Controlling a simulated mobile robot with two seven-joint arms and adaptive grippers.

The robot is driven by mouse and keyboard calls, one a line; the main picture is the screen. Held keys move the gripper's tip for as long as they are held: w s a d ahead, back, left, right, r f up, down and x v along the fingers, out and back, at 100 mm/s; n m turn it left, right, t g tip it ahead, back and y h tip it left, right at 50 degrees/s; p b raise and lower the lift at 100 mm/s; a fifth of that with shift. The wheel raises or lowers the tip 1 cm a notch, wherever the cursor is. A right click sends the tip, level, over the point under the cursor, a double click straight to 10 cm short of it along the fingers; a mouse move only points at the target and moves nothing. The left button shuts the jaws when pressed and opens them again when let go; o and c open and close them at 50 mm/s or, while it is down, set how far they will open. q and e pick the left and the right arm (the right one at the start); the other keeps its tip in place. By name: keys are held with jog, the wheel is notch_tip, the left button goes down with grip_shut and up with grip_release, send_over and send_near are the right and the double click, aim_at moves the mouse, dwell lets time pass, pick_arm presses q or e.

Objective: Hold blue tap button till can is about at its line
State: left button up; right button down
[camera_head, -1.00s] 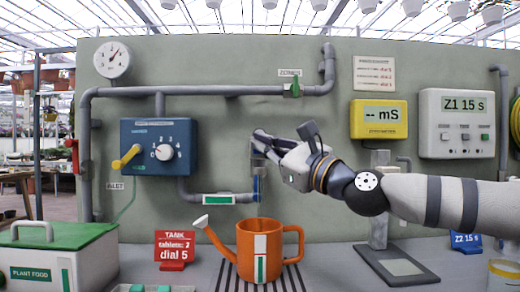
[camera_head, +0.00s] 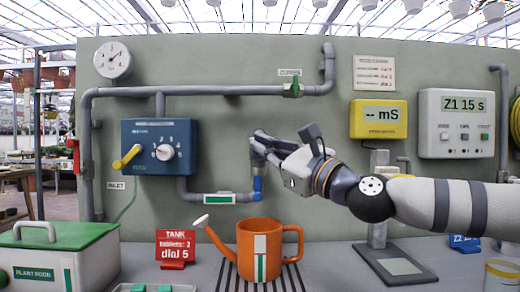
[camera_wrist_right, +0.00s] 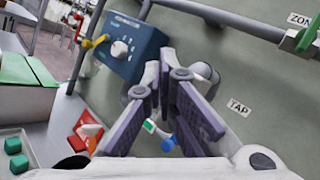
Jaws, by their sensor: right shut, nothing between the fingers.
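An orange watering can (camera_head: 261,238) stands upright on a dark slatted grate, with its white spout to the left. A pale strip (camera_head: 261,254) with a green mark runs down its front. A blue tap part (camera_head: 257,188) sits at the pipe end above the can, and it also shows in the right wrist view (camera_wrist_right: 168,143). My right gripper (camera_head: 262,142) is shut and empty at the top of the tap, covering part of it. I cannot tell whether its fingers touch the button. The water level inside the can is hidden. My left gripper is out of view.
A blue dial box (camera_head: 158,146) with a yellow lever is on the wall at left. A red tank sign (camera_head: 175,248) stands left of the can. A green-lidded plant food box (camera_head: 55,256) is at far left. A meter stand (camera_head: 396,264) is at right.

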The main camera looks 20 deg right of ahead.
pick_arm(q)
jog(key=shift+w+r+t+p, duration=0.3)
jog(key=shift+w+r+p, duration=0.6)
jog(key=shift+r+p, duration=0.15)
pick_arm(e)
jog(key=s, duration=0.2)
jog(key=s+a, duration=0.1)
jog(key=s, duration=0.1)
jog(key=shift+s+a, duration=0.2)
jog(key=shift+s, duration=0.2)
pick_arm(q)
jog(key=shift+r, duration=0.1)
